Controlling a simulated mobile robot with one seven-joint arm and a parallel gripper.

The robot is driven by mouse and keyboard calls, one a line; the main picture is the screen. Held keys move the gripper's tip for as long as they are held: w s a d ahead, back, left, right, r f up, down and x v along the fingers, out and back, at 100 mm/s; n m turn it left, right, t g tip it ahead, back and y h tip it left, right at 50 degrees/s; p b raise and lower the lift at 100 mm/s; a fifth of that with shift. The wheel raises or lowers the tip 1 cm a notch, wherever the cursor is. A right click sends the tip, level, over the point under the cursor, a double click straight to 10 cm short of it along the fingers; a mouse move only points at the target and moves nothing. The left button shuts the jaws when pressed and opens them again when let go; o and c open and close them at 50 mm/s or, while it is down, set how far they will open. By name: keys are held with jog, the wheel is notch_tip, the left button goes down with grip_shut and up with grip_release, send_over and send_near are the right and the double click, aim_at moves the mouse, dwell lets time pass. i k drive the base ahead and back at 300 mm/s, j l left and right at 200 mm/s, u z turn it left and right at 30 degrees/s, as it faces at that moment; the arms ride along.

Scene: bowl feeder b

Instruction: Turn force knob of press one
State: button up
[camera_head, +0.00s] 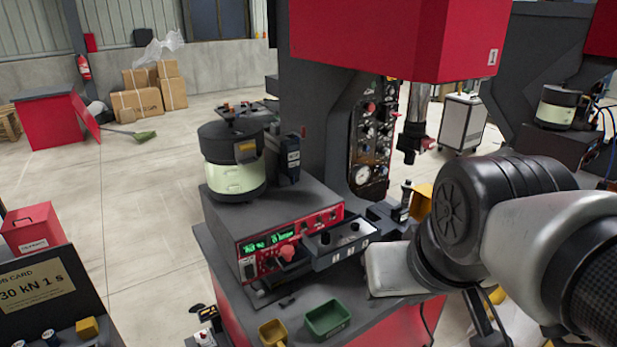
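Press one (400,35) has a red head with a small white label that seems to read 1. On the bench below it is a red control panel (320,220) with a green lit display (268,240), whose digits are too small to read surely. A red knob (287,253) sticks out below the display; I cannot tell whether it is the force knob. My arm comes in from the right. Its pale end, my gripper (385,270), is at the right of the panel, beside a dark box with small controls (338,245). I cannot make out its fingertips.
A bowl feeder (234,165) stands on the control housing. A green bin (327,318) and a yellow bin (272,333) sit in front. A gauge panel (372,140) is on the column. Open floor lies left.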

aim_at(388, 132)
jog(key=u, duration=2.3)
jog(key=z, duration=2.7)
jog(key=i+l+u, duration=0.15)
jog(key=u, duration=0.2)
jog(key=i+l+u, duration=0.1)
jog(key=l+u, duration=0.45)
jog(key=u, duration=0.2)
jog(key=i+l+u, duration=0.1)
jog(key=l, duration=0.45)
jog(key=i+l+u, duration=0.1)
jog(key=l, duration=0.5)
